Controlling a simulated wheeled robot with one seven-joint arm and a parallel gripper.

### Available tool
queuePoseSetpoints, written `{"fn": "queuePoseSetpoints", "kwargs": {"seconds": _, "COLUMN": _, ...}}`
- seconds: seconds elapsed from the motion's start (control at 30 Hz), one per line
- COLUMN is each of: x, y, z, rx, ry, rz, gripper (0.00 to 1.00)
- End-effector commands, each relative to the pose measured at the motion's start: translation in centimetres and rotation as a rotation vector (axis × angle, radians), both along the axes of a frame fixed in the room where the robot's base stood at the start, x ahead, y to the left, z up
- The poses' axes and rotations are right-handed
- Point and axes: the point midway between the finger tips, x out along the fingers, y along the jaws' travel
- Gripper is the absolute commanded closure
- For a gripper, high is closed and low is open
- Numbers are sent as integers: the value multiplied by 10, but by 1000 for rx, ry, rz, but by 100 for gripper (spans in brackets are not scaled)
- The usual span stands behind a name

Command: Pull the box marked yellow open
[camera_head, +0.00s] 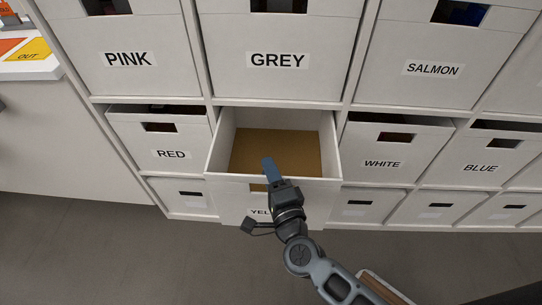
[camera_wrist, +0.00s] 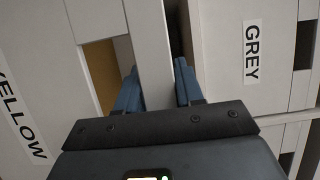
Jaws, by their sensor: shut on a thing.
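The box marked yellow (camera_head: 232,188) is a white drawer box in the middle column below the grey box, and it stands pulled out of the shelf. Its inside shows a bare brown bottom (camera_head: 290,148). My gripper (camera_head: 268,166) is at its front wall and partly covers the label and handle hole. In the wrist view my gripper (camera_wrist: 157,88) has its two blue fingers on either side of the white front rim (camera_wrist: 150,50), shut on it. The YELLOW label (camera_wrist: 20,120) shows at the left there.
The grey box (camera_head: 278,80) is above, the red box (camera_head: 165,153) at the left and the white box (camera_head: 382,162) at the right, all in the shelf. A white counter with coloured cards (camera_head: 28,50) stands at the far left. The floor in front (camera_head: 130,250) is largely clear.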

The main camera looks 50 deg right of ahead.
Motion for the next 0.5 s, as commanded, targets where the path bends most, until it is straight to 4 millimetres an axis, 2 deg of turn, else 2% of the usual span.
{"fn": "queuePoseSetpoints", "kwargs": {"seconds": 0.43, "x": -4, "y": 5, "z": -1, "rx": 1, "ry": 2, "rz": 1, "gripper": 100}}
{"fn": "queuePoseSetpoints", "kwargs": {"seconds": 0.47, "x": -4, "y": 5, "z": -1, "rx": 1, "ry": 2, "rz": 1, "gripper": 60}}
{"fn": "queuePoseSetpoints", "kwargs": {"seconds": 0.5, "x": -4, "y": 5, "z": -1, "rx": 1, "ry": 2, "rz": 1, "gripper": 57}}
